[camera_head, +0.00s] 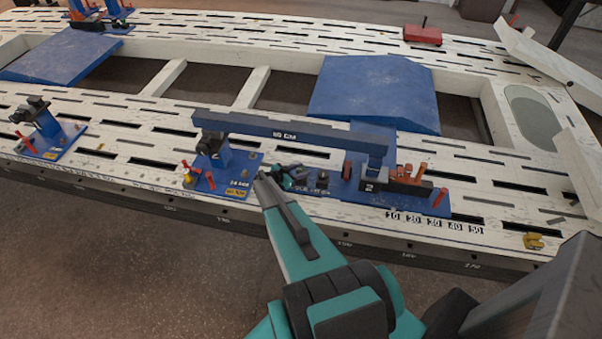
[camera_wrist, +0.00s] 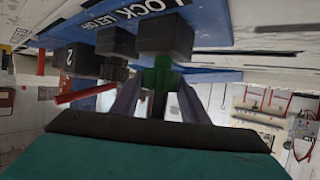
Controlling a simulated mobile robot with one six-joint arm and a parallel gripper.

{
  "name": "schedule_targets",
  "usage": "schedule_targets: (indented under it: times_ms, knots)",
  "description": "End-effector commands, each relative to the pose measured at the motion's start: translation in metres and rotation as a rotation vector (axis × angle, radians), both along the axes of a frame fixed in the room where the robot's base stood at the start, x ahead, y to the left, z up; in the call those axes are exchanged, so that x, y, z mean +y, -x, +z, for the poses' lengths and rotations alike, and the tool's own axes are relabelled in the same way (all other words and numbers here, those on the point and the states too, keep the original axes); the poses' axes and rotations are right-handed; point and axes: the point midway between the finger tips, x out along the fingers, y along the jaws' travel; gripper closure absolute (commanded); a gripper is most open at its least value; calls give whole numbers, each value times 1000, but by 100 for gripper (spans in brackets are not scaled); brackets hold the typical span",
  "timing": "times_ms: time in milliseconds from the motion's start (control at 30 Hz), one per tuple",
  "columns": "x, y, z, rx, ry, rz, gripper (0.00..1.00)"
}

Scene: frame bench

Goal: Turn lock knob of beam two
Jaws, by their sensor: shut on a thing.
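Red and orange pegs (camera_head: 420,172) and a black clamp stand by the right holder. Another blue clamp stand (camera_head: 48,130) is at left. A yellow piece (camera_head: 533,241) lies near the bench's front edge. Blue ramps (camera_head: 375,90) lie behind the beam.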

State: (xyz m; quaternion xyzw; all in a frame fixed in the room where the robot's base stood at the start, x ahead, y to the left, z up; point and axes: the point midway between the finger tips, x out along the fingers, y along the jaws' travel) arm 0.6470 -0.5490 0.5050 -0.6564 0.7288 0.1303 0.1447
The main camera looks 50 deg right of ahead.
Motion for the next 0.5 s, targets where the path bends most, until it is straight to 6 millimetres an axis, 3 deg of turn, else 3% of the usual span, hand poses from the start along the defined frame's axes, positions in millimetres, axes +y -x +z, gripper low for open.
schedule_targets:
  times_ms: [33, 367, 400, 500]
  knots:
    - [-1, 8, -3, 4, -2, -19, 82]
    - [-1, 9, -2, 4, -3, -21, 82]
    - [-1, 9, -2, 4, -3, -21, 53]
    - [-1, 7, -2, 3, -2, -18, 41]
